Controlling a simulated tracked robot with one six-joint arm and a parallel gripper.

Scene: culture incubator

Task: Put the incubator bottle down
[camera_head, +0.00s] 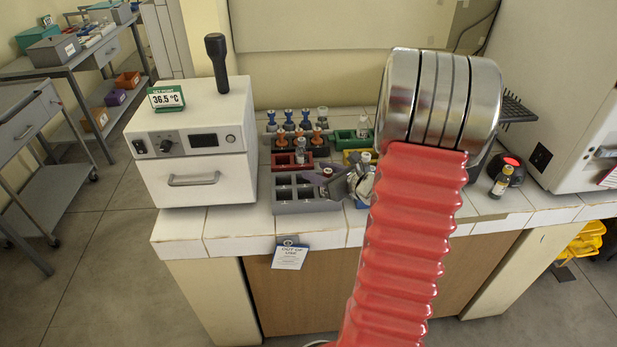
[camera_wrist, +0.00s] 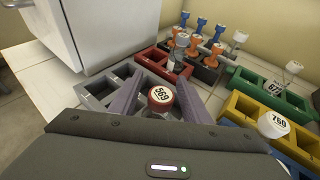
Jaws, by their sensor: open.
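A bottle (camera_wrist: 160,97) with a red-rimmed white cap marked 569 sits between the two purple-grey fingers of my gripper (camera_wrist: 162,86) in the wrist view. The fingers are open, one on each side of the cap. The bottle is at the grey rack (camera_wrist: 98,86); its lower part is hidden by my gripper, so I cannot tell how deep it sits. In the head view my gripper (camera_head: 328,178) is low over the right part of the grey rack (camera_head: 293,207), near the bench's front edge. The white incubator (camera_head: 195,150) with a 36.5 °C sign stands left of the rack.
A red rack (camera_wrist: 150,58) lies behind the grey one. Green (camera_wrist: 248,82) and yellow (camera_wrist: 240,108) racks with capped bottles stand close on the right. Several blue- and orange-topped pieces (camera_head: 288,120) stand behind. A brown bottle (camera_head: 501,182) stands at the far right.

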